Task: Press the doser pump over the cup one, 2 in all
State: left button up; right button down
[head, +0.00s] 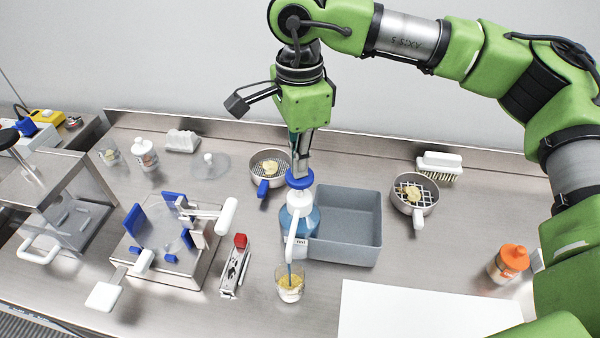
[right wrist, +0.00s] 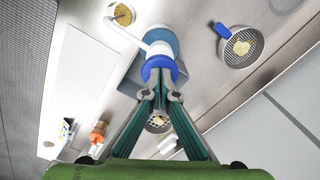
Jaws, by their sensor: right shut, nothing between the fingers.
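The doser pump bottle (head: 300,222) is blue and white with a blue top; it stands upright beside the grey bin. Its spout reaches toward a small clear cup (head: 289,284) with yellow contents, and a thin stream or tube shows between them. In the right wrist view the pump's blue top (right wrist: 159,68) and the cup (right wrist: 122,14) also show. My right gripper (head: 299,172) points down, shut and empty, with its fingertips at the blue pump top. Whether they touch it is hard to tell. My left gripper is not in view.
A grey bin (head: 367,225) stands right of the bottle. Two baskets with handles, at the back (head: 270,162) and right (head: 415,190), hold yellowish pieces. A slicer-like device (head: 160,275) and a red-tipped stapler-like tool (head: 234,268) lie left. An orange-capped bottle (head: 508,262) stands right.

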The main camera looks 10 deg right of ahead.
jog(key=shift+f+b, duration=0.65)
jog(key=shift+f, duration=0.25)
jog(key=shift+r, duration=0.15)
jog(key=shift+r+p, duration=1.3)
jog(key=shift+r, duration=0.9)
jog(key=shift+f, duration=0.15)
